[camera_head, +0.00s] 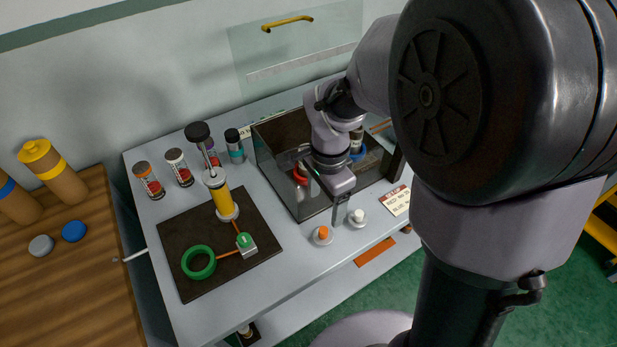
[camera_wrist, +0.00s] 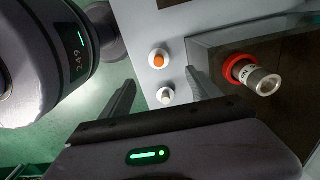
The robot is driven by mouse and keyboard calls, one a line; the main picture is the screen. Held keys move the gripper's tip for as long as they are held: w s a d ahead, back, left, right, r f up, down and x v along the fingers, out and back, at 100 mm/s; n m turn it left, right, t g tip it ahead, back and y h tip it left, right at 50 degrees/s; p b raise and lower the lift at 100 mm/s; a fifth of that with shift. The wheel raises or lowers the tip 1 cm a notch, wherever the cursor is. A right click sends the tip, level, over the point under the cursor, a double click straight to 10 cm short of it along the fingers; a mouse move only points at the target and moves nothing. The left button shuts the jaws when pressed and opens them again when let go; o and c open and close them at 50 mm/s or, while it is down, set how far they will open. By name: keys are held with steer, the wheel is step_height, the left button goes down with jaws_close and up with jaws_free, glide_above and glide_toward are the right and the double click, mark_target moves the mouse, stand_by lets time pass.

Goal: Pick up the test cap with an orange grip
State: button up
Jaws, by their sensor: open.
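The test cap with an orange grip (camera_head: 323,236) stands upright on the bench near its front edge, its pale round base flat on the surface. It also shows in the wrist view (camera_wrist: 158,60). A similar cap with a white grip (camera_head: 357,217) stands close by on its right; it also shows in the wrist view (camera_wrist: 166,97). My gripper (camera_head: 338,210) is open and empty above the bench beside these caps. In the wrist view its two fingers (camera_wrist: 161,78) are spread, with both caps seen between or just beyond them. How high the fingertips are is hard to tell.
An open-topped dark clear-walled box (camera_head: 285,160) stands behind the caps, holding a red-ringed part (camera_wrist: 242,70). A label card (camera_head: 396,201) lies to the right. A dark mat (camera_head: 190,225) with a yellow cylinder and green ring lies left. Several small jars stand behind.

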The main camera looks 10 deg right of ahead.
mark_target(324, 230)
step_height(324, 230, down, 7)
steer(key=shift+r+b, duration=0.1)
steer(key=shift+b, duration=1)
step_height(324, 230, down, 6)
steer(key=b, duration=0.3)
steer(key=shift+s+r, duration=0.1)
steer(key=shift+r, duration=0.15)
